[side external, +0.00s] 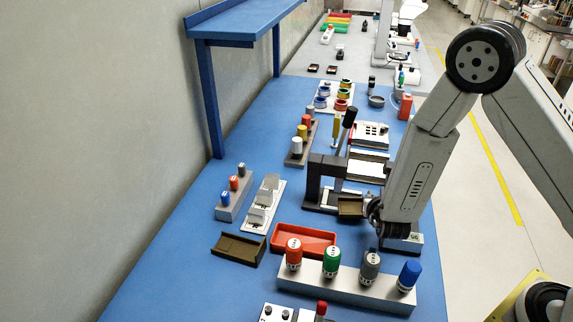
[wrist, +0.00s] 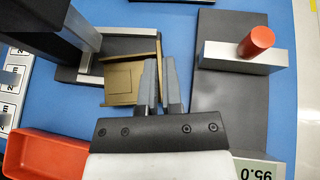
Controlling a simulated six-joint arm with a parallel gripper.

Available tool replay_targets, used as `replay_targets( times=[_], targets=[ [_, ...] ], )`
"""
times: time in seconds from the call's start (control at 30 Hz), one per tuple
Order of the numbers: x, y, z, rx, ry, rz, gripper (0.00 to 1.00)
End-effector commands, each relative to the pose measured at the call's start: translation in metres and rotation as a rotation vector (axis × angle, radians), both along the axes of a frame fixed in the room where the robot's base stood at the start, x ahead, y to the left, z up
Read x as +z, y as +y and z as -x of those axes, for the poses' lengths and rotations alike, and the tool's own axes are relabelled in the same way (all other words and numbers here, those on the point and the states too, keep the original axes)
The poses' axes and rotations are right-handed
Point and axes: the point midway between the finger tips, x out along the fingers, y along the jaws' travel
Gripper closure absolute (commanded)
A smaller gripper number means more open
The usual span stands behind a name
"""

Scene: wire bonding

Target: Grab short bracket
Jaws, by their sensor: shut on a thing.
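A short olive-brown bracket (side external: 350,208) is at the open front of the dark press-like fixture (side external: 318,180). It also shows in the wrist view (wrist: 128,83) as a shallow square channel with raised side walls. My gripper (side external: 368,206) is at the bracket's right side. In the wrist view its two grey fingers (wrist: 160,64) are close together, shut on the bracket's right wall. Whether the bracket rests on the fixture's base or is just above it cannot be told. A longer olive-brown bracket (side external: 238,249) lies on the blue table, apart from my gripper.
A red tray (side external: 303,240) and a grey block with several coloured-cap bottles (side external: 345,282) stand in front. A dark plate with a grey bar and red knob (wrist: 257,42) is close on the right. The fixture's column (wrist: 75,25) stands close on the left.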

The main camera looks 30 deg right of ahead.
Motion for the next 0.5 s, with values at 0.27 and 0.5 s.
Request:
replay_targets(
  times=[0.27, 0.5],
  targets=[
    [0.012, 0.002, 0.037, 0.000, -0.009, -0.001, 1.00],
    [0.042, 0.001, 0.036, -0.002, -0.011, -0.001, 1.00]
  ],
)
